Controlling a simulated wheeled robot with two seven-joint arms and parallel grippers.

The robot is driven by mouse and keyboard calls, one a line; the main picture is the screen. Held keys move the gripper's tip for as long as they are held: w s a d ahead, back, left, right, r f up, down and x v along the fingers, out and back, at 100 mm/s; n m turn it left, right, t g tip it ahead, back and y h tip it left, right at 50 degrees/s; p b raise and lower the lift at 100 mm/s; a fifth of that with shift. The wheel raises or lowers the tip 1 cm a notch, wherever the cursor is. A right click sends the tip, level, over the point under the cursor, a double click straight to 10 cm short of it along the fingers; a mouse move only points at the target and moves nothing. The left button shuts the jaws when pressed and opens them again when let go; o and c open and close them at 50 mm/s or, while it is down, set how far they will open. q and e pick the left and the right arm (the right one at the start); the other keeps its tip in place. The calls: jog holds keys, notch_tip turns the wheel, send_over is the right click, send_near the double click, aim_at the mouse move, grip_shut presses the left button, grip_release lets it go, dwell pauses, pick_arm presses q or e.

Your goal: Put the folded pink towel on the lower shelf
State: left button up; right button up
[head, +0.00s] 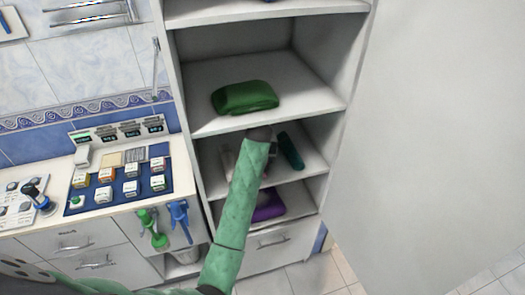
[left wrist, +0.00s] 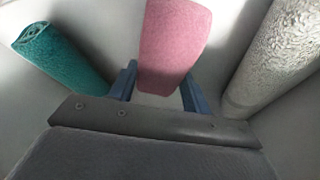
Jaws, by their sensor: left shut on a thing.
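My left gripper (left wrist: 160,88) is shut on the pink towel (left wrist: 174,45), which stands up between its two blue fingers in the left wrist view. In the head view my left arm reaches into the shelf unit at the level of the middle shelf (head: 308,168). The arm hides the gripper and most or all of the towel there. A purple folded item (head: 268,208) lies on the lower shelf (head: 297,203) beneath, partly behind my arm. My right gripper is not in view.
A teal roll (head: 290,150) lies right of my wrist on the middle shelf; it also shows in the left wrist view (left wrist: 60,58), with a whitish textured roll (left wrist: 272,62) opposite. A counter (head: 105,213) stands left.

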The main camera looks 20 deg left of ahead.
pick_arm(q)
jog(key=w, duration=0.1)
jog(key=w+p, duration=0.1)
jog(key=w, duration=0.1)
jog(key=shift+a+r+p, duration=0.25)
jog(key=shift+a+p, duration=0.05)
jog(key=shift+p+x, duration=0.6)
jog(key=shift+x, duration=0.15)
jog(key=shift+f, duration=0.3)
jog(key=shift+w, duration=0.1)
jog(key=shift+f, duration=0.2)
jog(key=o, duration=1)
jog(key=shift+o, duration=0.2)
jog(key=shift+r, duration=0.1)
